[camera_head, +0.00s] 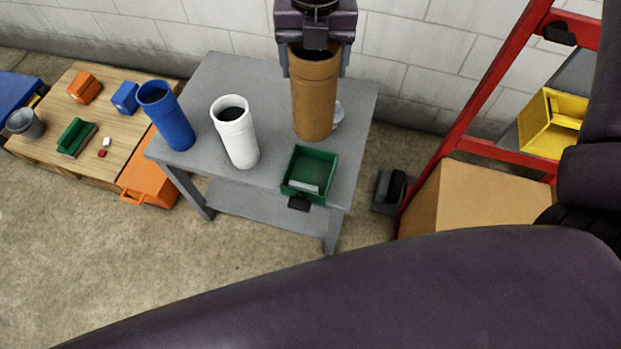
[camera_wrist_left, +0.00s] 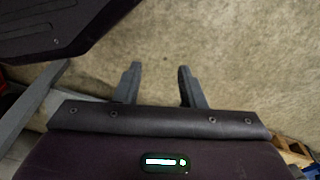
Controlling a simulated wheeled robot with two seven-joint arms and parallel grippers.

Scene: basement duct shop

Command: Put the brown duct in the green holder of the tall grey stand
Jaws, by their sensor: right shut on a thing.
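The brown duct (camera_head: 314,100) is an upright open tube at the back right of the grey stand (camera_head: 268,190). My right gripper (camera_head: 315,66) is shut on its upper end, a finger on each side. I cannot tell whether the duct's lower end touches the stand's top. The green holder (camera_head: 327,157) is a square, open-topped box at the stand's front right corner, in front of the duct, with a small pale piece inside. My left gripper (camera_wrist_left: 157,78) is open and empty above bare floor in the left wrist view.
A white duct (camera_head: 238,138) and a blue duct (camera_head: 168,120) stand on the left of the stand. A wooden table (camera_head: 115,110) with small items is further left. A red frame (camera_head: 478,95) with a yellow box (camera_head: 545,130) and a cardboard box (camera_head: 480,200) are at right.

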